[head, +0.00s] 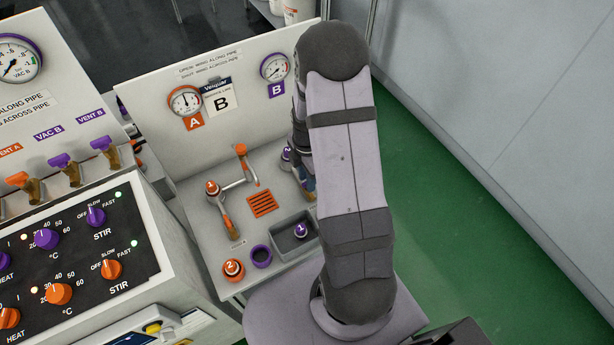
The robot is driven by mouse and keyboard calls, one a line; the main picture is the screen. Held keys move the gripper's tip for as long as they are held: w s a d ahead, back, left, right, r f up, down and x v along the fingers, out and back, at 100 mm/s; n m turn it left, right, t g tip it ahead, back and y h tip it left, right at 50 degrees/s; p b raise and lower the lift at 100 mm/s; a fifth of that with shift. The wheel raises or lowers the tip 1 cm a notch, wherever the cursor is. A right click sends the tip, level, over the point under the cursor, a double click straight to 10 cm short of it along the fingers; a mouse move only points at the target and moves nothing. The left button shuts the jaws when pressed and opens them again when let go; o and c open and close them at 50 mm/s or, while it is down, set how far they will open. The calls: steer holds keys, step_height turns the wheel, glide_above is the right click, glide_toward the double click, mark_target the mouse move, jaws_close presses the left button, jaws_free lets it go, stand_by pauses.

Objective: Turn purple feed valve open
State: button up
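The purple feed valve is mostly hidden behind my arm in the head view. Beside the arm's left edge, a purple-capped piece marked 2 (286,154) and a slim brownish lever (304,184) show in part. I cannot tell for sure whether that lever belongs to the feed valve, or how it is turned. Dark parts of my wrist show just above it, along the arm's left edge. The fingers of my gripper are hidden, so whether they are open, shut or touching the valve cannot be seen.
On the bench, the orange-capped piece (212,188) with its pipe and lever stands left of an orange grate (262,204). In front are a grey tray (284,240) with a purple piece marked 1, a purple ring (261,256) and an orange piece (233,269). Gauges A (185,101) and B (274,67) stand behind.

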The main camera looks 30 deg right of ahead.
steer(key=shift+f, duration=0.1)
steer(key=shift+c, duration=0.6)
jaws_close()
steer(key=shift+m, duration=0.4)
steer(key=m, duration=0.6)
steer(key=shift+w+b, duration=0.15)
steer(key=shift+b, duration=0.25)
steer(key=m, duration=0.5)
steer(key=shift+d+m, duration=0.15)
steer(key=shift+m, duration=0.25)
steer(key=m, duration=0.5)
steer(key=shift+w+b, duration=0.1)
steer(key=shift+b, duration=0.25)
